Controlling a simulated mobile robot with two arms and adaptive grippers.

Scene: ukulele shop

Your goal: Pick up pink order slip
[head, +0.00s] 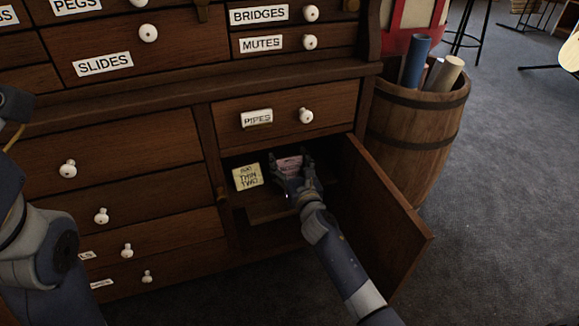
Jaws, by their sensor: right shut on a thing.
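The pink order slip (289,164) is inside the open cabinet compartment below the PIPES drawer, partly hidden by my right gripper. My right gripper (292,176) reaches into the compartment from the front and is shut on the slip. A cream card with dark handwriting (247,177) stands just to the left of the gripper, apart from it. My left arm shows at the left edge, but its gripper is outside the picture.
The cabinet door (385,220) hangs open to the right of my right arm. The compartment's shelf (268,212) is below the gripper. A wooden barrel (415,130) with rolled tubes stands right of the cabinet. Closed drawers (110,150) fill the left.

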